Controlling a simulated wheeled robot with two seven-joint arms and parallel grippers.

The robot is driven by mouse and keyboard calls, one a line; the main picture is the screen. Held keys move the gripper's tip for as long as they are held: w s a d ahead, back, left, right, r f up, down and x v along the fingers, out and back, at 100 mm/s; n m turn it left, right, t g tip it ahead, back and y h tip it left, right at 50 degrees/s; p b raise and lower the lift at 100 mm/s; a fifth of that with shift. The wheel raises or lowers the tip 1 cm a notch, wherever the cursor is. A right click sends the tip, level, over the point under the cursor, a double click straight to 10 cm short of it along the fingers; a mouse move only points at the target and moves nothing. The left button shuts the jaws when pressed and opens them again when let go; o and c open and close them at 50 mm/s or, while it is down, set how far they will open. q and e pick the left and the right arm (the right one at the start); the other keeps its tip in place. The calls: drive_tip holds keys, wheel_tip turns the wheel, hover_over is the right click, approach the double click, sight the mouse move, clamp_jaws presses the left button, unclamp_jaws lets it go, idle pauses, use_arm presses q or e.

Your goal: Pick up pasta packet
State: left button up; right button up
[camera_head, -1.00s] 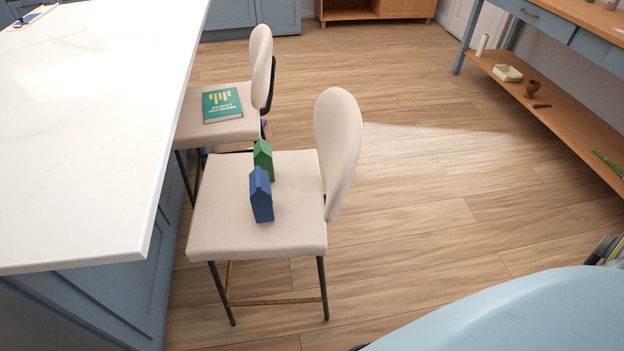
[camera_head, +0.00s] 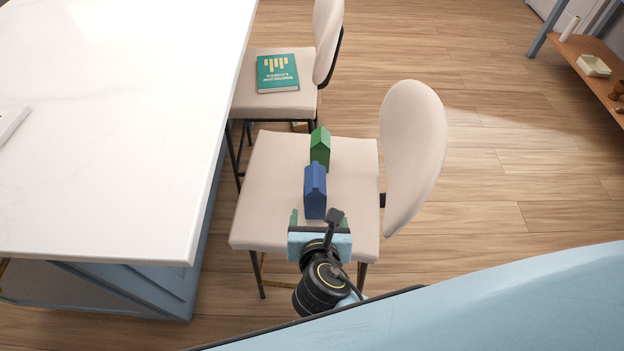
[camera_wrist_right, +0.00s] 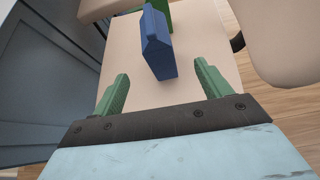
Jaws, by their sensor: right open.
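Two small house-shaped packets stand upright on the seat of the near chair; I cannot tell from their faces which holds pasta. The blue packet (camera_head: 315,192) is nearer, and the green packet (camera_head: 320,148) stands just behind it. In the right wrist view the blue packet (camera_wrist_right: 157,45) is ahead of the fingers, and a bit of the green packet (camera_wrist_right: 163,5) shows behind it. My right gripper (camera_head: 318,219) is open and empty, with green fingers, just on the near side of the blue packet. The wrist view shows its spread fingers (camera_wrist_right: 161,90) apart from the packet. My left gripper is out of view.
The near chair's seat (camera_head: 262,215) has a tall rounded backrest (camera_head: 413,150) on its right. The white countertop (camera_head: 110,130) runs along the left. A second chair behind holds a green book (camera_head: 277,73). A wooden shelf (camera_head: 600,75) is at the far right.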

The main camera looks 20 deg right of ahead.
sight(317, 194)
drive_tip(key=w, duration=0.1)
drive_tip(key=w+b, duration=0.1)
drive_tip(key=w, duration=0.1)
drive_tip(key=w+d+f, duration=0.1)
drive_tip(key=shift+w, duration=0.15)
drive_tip(key=b+x, duration=0.1)
drive_tip(key=x, duration=0.2)
drive_tip(key=shift+d, duration=0.1)
drive_tip(key=shift+w, duration=0.25)
drive_tip(key=b+x, duration=0.2)
drive_tip(key=x, duration=0.2)
drive_tip(key=shift+w, duration=0.6)
drive_tip(key=c, duration=1.3)
drive_tip(key=shift+c, duration=0.7)
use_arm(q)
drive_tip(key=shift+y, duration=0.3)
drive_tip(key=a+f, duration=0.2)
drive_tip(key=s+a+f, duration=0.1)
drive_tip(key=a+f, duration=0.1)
use_arm(e)
drive_tip(key=shift+r, duration=0.1)
